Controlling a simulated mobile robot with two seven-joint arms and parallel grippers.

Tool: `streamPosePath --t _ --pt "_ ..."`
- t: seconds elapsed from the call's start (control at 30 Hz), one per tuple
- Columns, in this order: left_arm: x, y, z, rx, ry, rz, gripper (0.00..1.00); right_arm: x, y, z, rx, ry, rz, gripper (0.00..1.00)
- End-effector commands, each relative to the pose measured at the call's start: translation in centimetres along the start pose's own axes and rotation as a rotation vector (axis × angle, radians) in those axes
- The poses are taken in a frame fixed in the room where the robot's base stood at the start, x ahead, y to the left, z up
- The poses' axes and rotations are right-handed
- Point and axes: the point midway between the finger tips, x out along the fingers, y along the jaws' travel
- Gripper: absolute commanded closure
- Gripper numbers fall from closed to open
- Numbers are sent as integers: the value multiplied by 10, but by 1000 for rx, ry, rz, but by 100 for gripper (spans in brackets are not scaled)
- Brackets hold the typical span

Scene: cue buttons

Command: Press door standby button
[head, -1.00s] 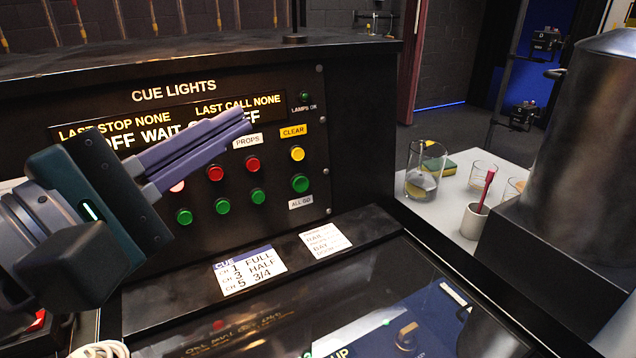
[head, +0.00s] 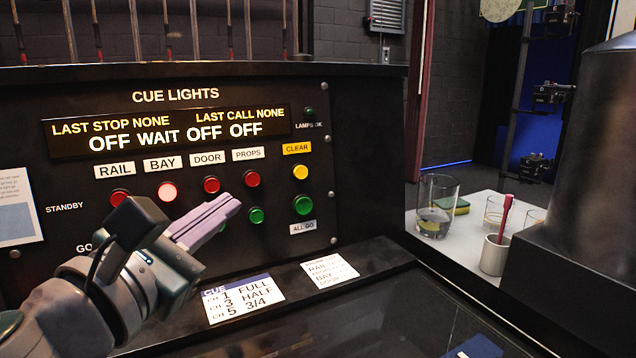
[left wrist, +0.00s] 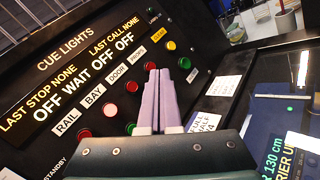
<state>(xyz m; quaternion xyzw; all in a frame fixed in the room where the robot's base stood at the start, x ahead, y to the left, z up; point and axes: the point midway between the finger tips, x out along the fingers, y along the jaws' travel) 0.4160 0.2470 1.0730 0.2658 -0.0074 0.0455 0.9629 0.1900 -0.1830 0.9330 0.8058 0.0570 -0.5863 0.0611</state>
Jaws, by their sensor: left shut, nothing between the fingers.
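The door standby button (head: 211,185) is the red one under the DOOR label (head: 208,158) on the cue lights panel (head: 60,120). It also shows in the left wrist view (left wrist: 132,87), left of my fingers. My left gripper (head: 236,204) is shut and empty, its lilac fingers pointing at the panel. In the head view its tips are just below and right of the door button, between the red and green rows. They appear apart from the button. The green button below the door one is mostly hidden by the fingers. My right gripper is out of view.
The bay button (head: 167,191) is lit pale pink; the rail (head: 120,198) and props (head: 252,179) buttons are red. The display (head: 170,130) reads OFF WAIT OFF OFF. A cue card (head: 240,298) lies on the ledge below. A glass (head: 436,205) and a mug (head: 495,254) stand right.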

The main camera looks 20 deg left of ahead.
Motion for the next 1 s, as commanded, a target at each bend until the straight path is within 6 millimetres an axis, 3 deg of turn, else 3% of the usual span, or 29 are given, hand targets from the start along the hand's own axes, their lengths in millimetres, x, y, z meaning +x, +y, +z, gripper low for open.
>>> streamPosePath --t 0.6,1.0 --pt "52 38 -38 2 -1 1 100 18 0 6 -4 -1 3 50" --pt "59 43 -42 1 -1 1 100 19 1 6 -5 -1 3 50"
